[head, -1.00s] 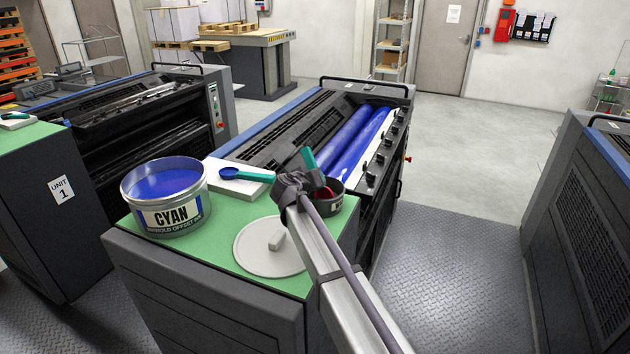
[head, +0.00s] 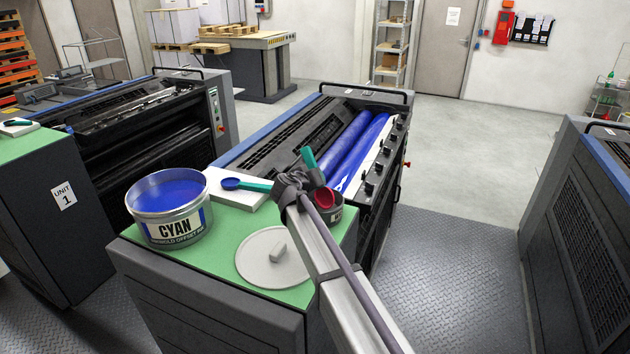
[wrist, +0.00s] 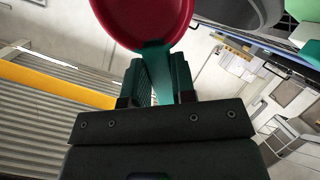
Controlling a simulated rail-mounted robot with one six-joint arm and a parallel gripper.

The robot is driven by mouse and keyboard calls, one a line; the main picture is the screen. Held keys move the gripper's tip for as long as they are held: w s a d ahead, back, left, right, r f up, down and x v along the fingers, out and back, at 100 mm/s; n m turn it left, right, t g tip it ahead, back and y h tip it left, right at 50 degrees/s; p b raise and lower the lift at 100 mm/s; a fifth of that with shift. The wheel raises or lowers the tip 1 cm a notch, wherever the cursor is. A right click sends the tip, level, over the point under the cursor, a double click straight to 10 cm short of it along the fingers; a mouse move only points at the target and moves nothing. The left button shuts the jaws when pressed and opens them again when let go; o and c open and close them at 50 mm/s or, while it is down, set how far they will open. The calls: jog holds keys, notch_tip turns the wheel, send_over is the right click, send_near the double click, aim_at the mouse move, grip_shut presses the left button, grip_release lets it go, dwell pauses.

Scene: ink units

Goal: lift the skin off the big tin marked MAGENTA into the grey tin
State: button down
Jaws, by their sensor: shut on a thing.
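The big tin (head: 172,229) on the green top is marked CYAN and is full of blue ink; no tin marked MAGENTA is readable. My gripper (head: 310,160) is shut on the teal handle of a scoop with a red bowl (head: 324,198). In the wrist view the handle (wrist: 154,75) runs between the fingers and the red bowl (wrist: 143,18) is at the top. The bowl appears tipped, at the mouth of a small dark grey tin (head: 337,214) beside my wrist. My arm hides part of that tin, and its contents are not visible.
A blue-bowled scoop (head: 231,184) with a teal handle lies on a white slab (head: 246,199). A round grey lid (head: 265,268) lies on the green top near my arm. The press with blue rollers (head: 350,143) stands behind; open floor (head: 470,150) is to the right.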

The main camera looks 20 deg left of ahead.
notch_tip(320, 180, up, 8)
jog(key=p, duration=0.6)
jog(key=shift+f, duration=0.45)
